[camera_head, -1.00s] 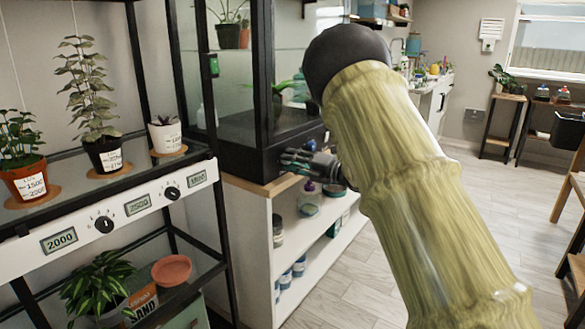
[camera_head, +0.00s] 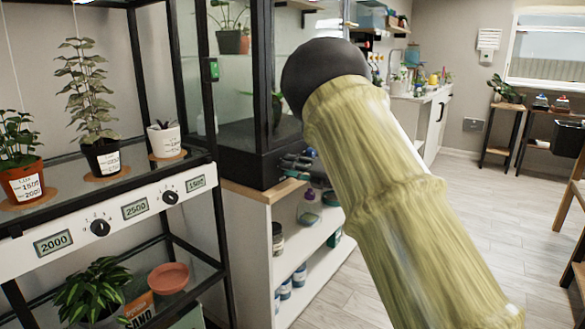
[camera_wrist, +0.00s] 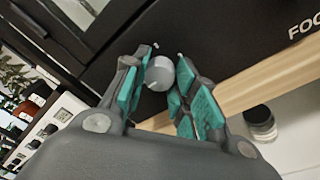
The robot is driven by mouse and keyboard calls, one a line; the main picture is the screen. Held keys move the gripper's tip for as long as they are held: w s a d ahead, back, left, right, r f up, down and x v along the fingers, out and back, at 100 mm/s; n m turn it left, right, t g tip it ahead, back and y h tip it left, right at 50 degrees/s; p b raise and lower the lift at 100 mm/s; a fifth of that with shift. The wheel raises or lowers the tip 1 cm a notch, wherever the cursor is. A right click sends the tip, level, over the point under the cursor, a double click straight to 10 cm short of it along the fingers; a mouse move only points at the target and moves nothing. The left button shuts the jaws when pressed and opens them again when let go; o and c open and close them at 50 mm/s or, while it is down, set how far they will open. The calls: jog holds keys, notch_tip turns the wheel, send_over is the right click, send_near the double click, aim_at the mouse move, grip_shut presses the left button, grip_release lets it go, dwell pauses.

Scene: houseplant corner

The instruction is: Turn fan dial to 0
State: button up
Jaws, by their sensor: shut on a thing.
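The fan dial, a light grey round knob (camera_wrist: 160,74), is on the black base panel of the glass cabinet (camera_head: 235,158). In the wrist view my gripper (camera_wrist: 166,79) has its teal-padded fingers on both sides of the knob, shut on it. A small white mark shows on the panel just above the knob. I cannot read the dial's setting. In the head view my gripper (camera_head: 302,164) is at the cabinet's front lower corner, and my arm covers part of that front; the dial is not clear there.
A wooden-topped white shelf (camera_head: 260,195) with jars stands under the cabinet. At left, a black plant rack holds potted plants (camera_head: 104,155) above a white panel with dials (camera_head: 100,228) and displays reading 2000, 2500 and 1500. Open floor (camera_head: 455,215) lies to the right.

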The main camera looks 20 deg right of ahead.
jog(key=o, duration=1.1)
jog(key=shift+d, duration=0.1)
jog(key=shift+c, duration=0.2)
jog(key=v, duration=1.2)
